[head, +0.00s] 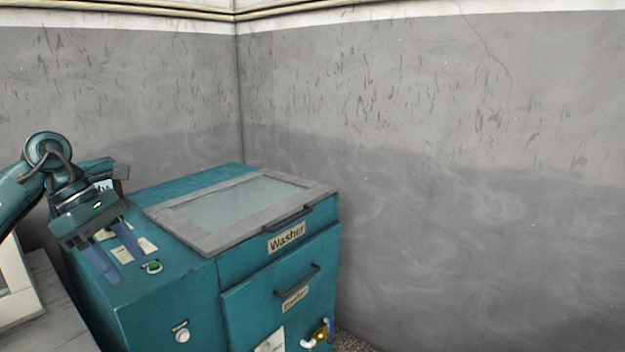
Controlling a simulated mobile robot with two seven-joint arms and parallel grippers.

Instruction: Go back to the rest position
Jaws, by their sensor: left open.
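My left gripper (116,254) comes in from the left, above the left part of the teal washer (166,310). Its two blue fingers are apart, with nothing between them. The fingers point down towards the washer's top, near a green button (152,267) and paper labels. I cannot tell the exact gap between the fingertips and the top. My right gripper is not in view.
The washer's grey-framed glass lid (240,203) is closed. A drawer front (285,290) below it has a black handle and is shut. A brass valve (321,331) sits low at the front. Scuffed grey walls (450,180) stand behind and right.

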